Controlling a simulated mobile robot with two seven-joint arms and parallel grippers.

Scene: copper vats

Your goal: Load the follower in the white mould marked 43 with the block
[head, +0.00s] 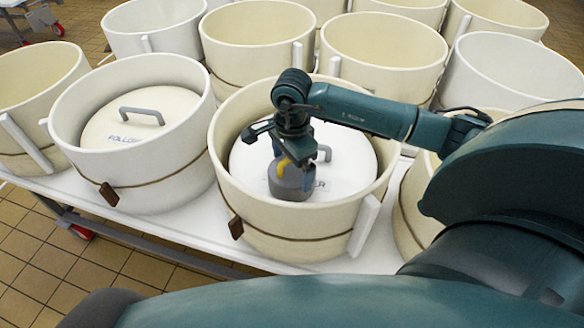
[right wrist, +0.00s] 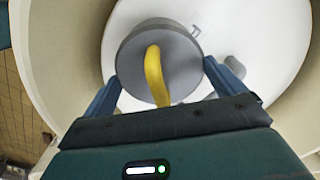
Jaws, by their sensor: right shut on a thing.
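The block (head: 289,186) is a grey cylinder with a yellow handle. In the right wrist view the block (right wrist: 185,50) shows between the blue fingers of the gripper (right wrist: 160,82). It is inside the rim of a cream-white mould (head: 290,222), over the front part of a white follower (head: 350,158) with a grey handle. I cannot tell whether the block touches the follower. The brown tag (head: 236,228) on this mould is too small to read. My left gripper is not in view.
A second mould (head: 150,170) with a follower (head: 118,128) and grey handle stands to the left. Several open, empty moulds (head: 385,50) crowd behind. They stand on a white table (head: 190,245) with red-wheeled legs. Tiled floor is free at front left.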

